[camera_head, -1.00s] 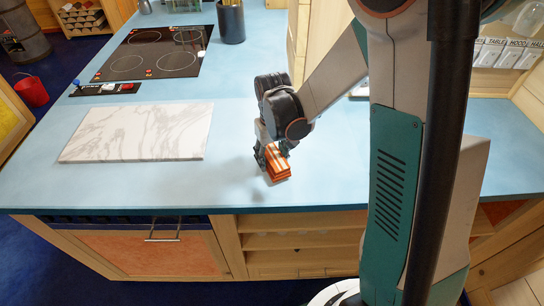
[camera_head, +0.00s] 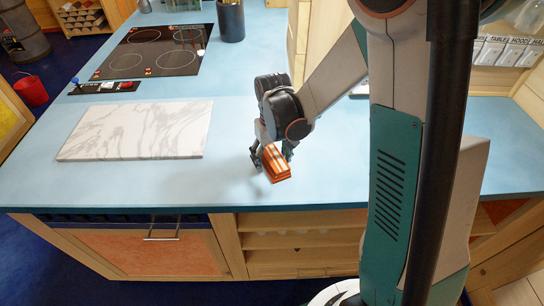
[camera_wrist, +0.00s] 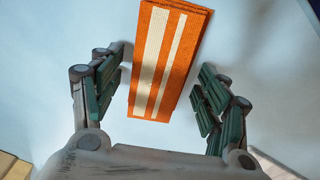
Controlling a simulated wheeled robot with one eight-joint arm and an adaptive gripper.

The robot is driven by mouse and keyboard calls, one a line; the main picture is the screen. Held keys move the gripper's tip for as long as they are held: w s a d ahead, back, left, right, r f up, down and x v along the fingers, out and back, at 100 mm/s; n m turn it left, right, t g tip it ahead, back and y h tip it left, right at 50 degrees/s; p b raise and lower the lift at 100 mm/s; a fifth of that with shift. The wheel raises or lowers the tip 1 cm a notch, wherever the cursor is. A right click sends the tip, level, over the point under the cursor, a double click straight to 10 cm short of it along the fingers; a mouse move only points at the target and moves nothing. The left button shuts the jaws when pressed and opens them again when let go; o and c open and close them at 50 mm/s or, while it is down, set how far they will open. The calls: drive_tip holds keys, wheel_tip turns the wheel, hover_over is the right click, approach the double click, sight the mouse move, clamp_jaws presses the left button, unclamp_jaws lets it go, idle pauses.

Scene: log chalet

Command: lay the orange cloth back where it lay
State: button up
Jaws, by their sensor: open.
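The orange cloth (camera_head: 276,164) is folded into a thick oblong pad with white stripes. It is near the front edge of the blue counter, below my gripper; the head view does not clearly show its underside contact. My gripper (camera_head: 271,157) points down over it with its fingers spread.
A white marble board (camera_head: 135,130) lies on the blue counter (camera_head: 225,180) to the left. Behind it are a black cooktop (camera_head: 155,52), a small dark tray (camera_head: 105,87) and a dark pot (camera_head: 231,22). Counter between board and gripper is clear.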

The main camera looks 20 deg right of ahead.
sight(273, 157)
wheel_tip(273, 157, up, 13)
drive_tip(key=p, duration=0.4)
drive_tip(key=s+r+t, duration=0.3)
drive_tip(key=s+r, duration=0.2)
drive_tip(key=s, duration=0.3)
drive_tip(key=s+r+m+t, duration=0.1)
drive_tip(key=s+r+t, duration=0.2)
drive_tip(key=s+r, duration=0.3)
drive_tip(key=shift+s+t, duration=0.4)
drive_tip(key=shift+s, duration=0.75)
drive_tip(key=shift+f+b, duration=0.9)
drive_tip(key=shift+f, duration=0.2)
